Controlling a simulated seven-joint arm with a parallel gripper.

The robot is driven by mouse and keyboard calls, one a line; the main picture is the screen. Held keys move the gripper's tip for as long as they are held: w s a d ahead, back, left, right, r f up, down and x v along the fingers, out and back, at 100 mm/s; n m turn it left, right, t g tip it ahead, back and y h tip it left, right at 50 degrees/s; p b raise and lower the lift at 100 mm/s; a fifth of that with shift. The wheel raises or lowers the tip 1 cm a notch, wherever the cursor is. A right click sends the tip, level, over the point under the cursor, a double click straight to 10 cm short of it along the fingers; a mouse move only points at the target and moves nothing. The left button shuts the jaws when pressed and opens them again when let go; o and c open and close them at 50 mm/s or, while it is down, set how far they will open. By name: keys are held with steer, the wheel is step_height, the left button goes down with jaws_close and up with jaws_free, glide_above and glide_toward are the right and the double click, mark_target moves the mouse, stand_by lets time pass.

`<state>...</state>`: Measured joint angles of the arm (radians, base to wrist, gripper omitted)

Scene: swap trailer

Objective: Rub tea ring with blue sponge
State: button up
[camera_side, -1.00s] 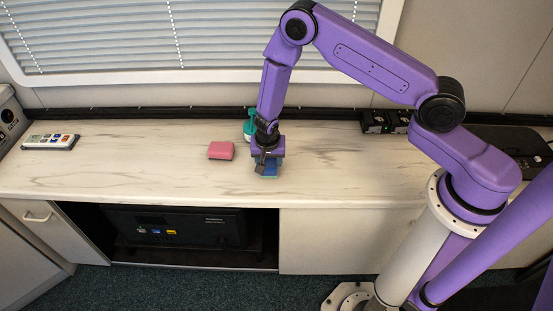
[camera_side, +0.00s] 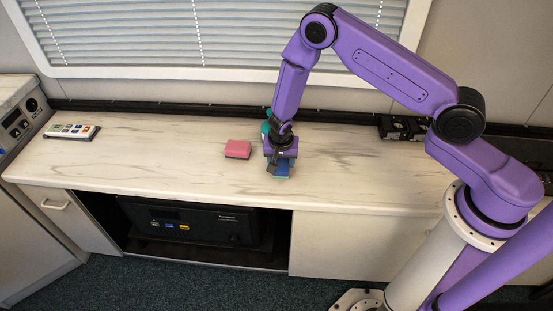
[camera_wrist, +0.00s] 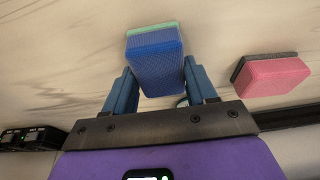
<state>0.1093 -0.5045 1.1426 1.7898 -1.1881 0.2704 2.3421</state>
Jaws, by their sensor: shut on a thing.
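My gripper (camera_wrist: 160,88) is shut on the blue sponge (camera_wrist: 155,65), which has a pale green layer at its far edge and sits between the blue fingers. In the side view, my gripper (camera_side: 280,160) points down over the counter (camera_side: 180,170), and a bit of the blue sponge (camera_side: 283,171) shows beneath it. The sponge is at or just above the countertop; I cannot tell if it touches. I cannot make out a tea ring; the marbled streaks, the sponge and my gripper may hide it.
A pink sponge (camera_side: 237,149) with a dark layer lies just left of my gripper; it also shows in the wrist view (camera_wrist: 273,77). A teal object (camera_side: 265,128) stands close behind my gripper, partly hidden. A remote control (camera_side: 71,131) lies far left. The front counter is clear.

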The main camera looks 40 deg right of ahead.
steer(key=shift+s+d, duration=2.1)
steer(key=shift+w+a, duration=3)
steer(key=shift+a, duration=0.05)
steer(key=shift+d+r, duration=0.1)
steer(key=shift+r, duration=4)
